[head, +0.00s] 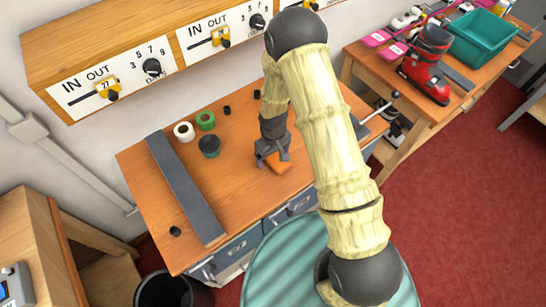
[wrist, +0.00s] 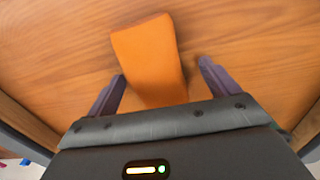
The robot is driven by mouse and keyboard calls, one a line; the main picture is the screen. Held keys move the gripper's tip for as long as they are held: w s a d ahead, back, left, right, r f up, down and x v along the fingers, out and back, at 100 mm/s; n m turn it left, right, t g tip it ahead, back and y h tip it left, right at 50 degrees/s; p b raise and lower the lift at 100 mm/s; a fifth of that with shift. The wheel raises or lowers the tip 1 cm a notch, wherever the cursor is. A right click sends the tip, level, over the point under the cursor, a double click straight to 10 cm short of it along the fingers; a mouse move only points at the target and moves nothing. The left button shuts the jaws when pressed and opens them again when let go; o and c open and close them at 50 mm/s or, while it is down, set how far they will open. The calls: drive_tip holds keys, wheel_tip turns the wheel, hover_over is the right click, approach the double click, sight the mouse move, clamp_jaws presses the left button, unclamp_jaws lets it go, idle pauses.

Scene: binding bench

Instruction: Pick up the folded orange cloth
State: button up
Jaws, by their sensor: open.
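The folded orange cloth (head: 279,165) lies on the wooden bench top, partly hidden behind my gripper in the head view. In the wrist view the cloth (wrist: 150,62) is a flat orange block between and beyond my fingers. My gripper (head: 268,158) is over the bench at the cloth. In the wrist view the two fingers (wrist: 160,82) are apart, one on each side of the cloth's near part, with bare wood showing between the right finger and the cloth. The left finger is close to the cloth's edge; I cannot tell whether it touches.
A long grey bar (head: 185,188) lies further left. A red boot (head: 427,70) and a teal bin (head: 485,38) stand on another table.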

sight(274, 156)
drive_tip(key=c, duration=1.1)
wheel_tip(274, 156, up, 10)
drive_tip(key=shift+r+b, duration=0.1)
drive_tip(key=shift+b, duration=1.15)
drive_tip(key=o, duration=0.4)
drive_tip(key=shift+c, duration=1.3)
drive_tip(key=shift+d, duration=0.1)
